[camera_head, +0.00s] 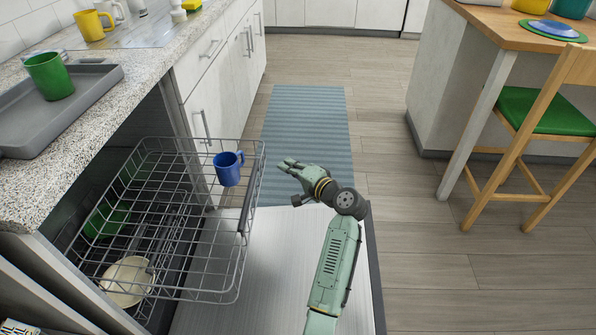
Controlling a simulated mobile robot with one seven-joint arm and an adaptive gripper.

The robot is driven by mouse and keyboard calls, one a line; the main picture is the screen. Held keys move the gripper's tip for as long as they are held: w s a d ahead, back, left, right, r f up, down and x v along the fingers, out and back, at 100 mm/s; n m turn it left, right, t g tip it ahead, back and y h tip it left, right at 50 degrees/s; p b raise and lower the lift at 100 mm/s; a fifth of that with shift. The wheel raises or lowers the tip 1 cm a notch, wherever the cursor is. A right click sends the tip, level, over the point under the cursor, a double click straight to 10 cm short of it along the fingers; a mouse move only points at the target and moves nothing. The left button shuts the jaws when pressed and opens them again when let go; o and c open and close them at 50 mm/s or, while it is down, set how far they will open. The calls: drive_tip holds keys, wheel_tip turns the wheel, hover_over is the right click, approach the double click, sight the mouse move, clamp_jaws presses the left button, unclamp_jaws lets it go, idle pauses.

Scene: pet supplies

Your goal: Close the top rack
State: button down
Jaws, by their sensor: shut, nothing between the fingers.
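The top rack (190,290) is a grey wire basket pulled out of the dishwasher under the counter. A blue mug (228,168) sits in its far right part. The rack's front side, with a dark handle strip (246,206), faces right toward my arm. My gripper (281,163) is shut and empty. In the picture it lies just right of the rack's far front corner, apart from it. The open dishwasher door (285,275) lies flat below the rack and my arm.
A green item (107,219) and a pale plate (128,281) show through the wires below. The counter holds a grey tray (100,78) with a green cup (50,76). A blue striped rug (308,120) lies beyond. A chair (540,115) stands right; floor between is clear.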

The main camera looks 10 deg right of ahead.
drive_tip(key=w+a, duration=0.1)
drive_tip(key=w+a+f, duration=0.1)
drive_tip(key=a, duration=0.1)
drive_tip(key=w+a+p, duration=0.1)
drive_tip(key=a, duration=0.1)
drive_tip(key=shift+f, duration=0.25)
drive_tip(key=shift+w, duration=0.1)
drive_tip(key=w+a+p, duration=0.1)
drive_tip(key=w+a, duration=0.2)
drive_tip(key=a, duration=0.8)
drive_tip(key=w+a+p, duration=0.1)
drive_tip(key=w+a, duration=0.2)
drive_tip(key=a, duration=0.9)
drive_tip(key=w+a+p, duration=0.1)
drive_tip(key=w+a, duration=0.2)
drive_tip(key=a, duration=0.9)
drive_tip(key=shift+w+p, duration=0.15)
drive_tip(key=shift+p, duration=0.25)
drive_tip(key=shift+a, duration=0.2)
drive_tip(key=shift+d, duration=0.15)
